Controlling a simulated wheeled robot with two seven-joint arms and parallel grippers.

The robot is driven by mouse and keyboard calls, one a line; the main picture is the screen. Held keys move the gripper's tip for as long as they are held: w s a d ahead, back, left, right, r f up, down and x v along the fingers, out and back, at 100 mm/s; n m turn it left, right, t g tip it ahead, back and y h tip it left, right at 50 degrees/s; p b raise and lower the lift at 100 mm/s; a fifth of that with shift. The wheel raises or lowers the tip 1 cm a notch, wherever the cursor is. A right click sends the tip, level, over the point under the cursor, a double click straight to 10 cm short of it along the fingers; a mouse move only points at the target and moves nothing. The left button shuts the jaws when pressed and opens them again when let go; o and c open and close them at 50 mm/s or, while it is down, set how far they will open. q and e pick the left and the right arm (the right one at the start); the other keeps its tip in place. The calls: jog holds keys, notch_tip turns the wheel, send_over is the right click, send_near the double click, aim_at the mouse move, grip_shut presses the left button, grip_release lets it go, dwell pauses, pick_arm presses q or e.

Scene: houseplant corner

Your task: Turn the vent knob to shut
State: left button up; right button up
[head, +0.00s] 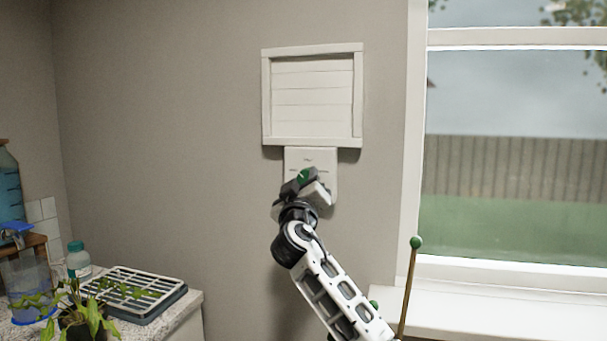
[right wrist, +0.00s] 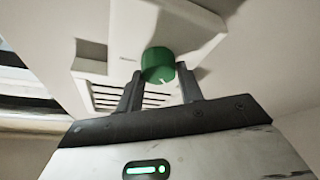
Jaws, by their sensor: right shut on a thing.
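The vent (head: 312,97) is a white slatted panel in a frame on the wall, with a white control plate (head: 311,158) below it. The green vent knob (head: 303,175) sits on this plate, mostly covered by my gripper in the head view. In the right wrist view the knob (right wrist: 158,65) shows as a green cylinder with a small white mark on its rim. My right gripper (right wrist: 160,85) is shut on the knob, one finger on each side. My left gripper is not in view.
A counter at the lower left holds a slatted tray (head: 137,287), a leafy plant (head: 88,318), a teal-capped bottle (head: 78,260) and a blue-liquid container (head: 10,190). A green-tipped stake (head: 410,280) stands before the window sill (head: 480,300) at right.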

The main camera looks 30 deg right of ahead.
jog(key=shift+r+n+y+p, duration=0.2)
jog(key=shift+n+y+p, duration=0.4)
jog(key=shift+n+p, duration=0.5)
jog(key=shift+n+t+y+p, duration=0.35)
jog(key=shift+n+p, duration=0.4)
jog(key=shift+n, duration=0.25)
jog(key=shift+s+f+n+y+p, duration=0.1)
jog(key=shift+n+y+p, duration=0.15)
jog(key=shift+n+p, duration=0.5)
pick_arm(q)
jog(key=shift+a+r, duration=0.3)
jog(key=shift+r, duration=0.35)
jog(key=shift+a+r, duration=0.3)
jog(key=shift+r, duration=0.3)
pick_arm(e)
jog(key=shift+f+n, duration=0.15)
jog(key=shift+n, duration=0.1)
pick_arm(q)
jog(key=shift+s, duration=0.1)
pick_arm(e)
jog(key=o, duration=1)
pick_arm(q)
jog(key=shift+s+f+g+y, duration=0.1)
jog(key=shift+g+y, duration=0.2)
